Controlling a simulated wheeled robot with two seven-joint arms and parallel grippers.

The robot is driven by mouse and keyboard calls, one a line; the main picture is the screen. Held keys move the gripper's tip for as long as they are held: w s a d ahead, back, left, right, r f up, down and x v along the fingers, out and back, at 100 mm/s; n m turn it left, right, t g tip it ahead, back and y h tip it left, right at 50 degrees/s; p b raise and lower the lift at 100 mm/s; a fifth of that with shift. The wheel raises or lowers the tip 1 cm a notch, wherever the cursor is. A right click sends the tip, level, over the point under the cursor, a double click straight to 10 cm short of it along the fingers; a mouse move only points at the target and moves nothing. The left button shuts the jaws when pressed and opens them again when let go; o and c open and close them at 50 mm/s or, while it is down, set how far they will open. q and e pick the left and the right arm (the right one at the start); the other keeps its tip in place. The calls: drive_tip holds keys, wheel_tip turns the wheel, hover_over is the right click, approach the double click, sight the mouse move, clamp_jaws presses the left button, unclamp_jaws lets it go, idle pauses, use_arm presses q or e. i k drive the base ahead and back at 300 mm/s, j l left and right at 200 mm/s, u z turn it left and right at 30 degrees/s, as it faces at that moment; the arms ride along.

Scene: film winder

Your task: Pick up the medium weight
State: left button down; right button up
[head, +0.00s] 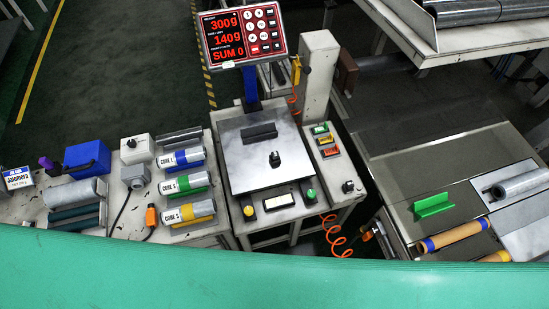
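A small dark knobbed piece (275,159) stands on the silver scale plate (245,165), in front of a dark bar (259,131) at the plate's rear. It looks like a weight. Similar small dark knobs show on a white box (136,150) at the left and on the front of the white console (348,186) at the right. They are too small to tell which, if any, is the medium weight. Neither of my grippers is in view.
A red display (228,37) reads 300g, 140g and SUM 0. Cores with blue, green and yellow bands (187,184) lie left of the scale. A white post (318,75) stands right of it. A green surface (270,275) covers the bottom. A table (470,185) stands right.

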sight(276, 160)
drive_tip(key=k+j+z, duration=0.1)
drive_tip(key=j+z, duration=0.35)
drive_tip(key=k+j+z, duration=0.15)
drive_tip(key=j+z, duration=0.15)
drive_tip(key=z, duration=0.15)
drive_tip(key=k+j+z, duration=0.2)
drive_tip(key=z, duration=0.2)
drive_tip(key=k+j, duration=0.05)
drive_tip(key=j, duration=0.05)
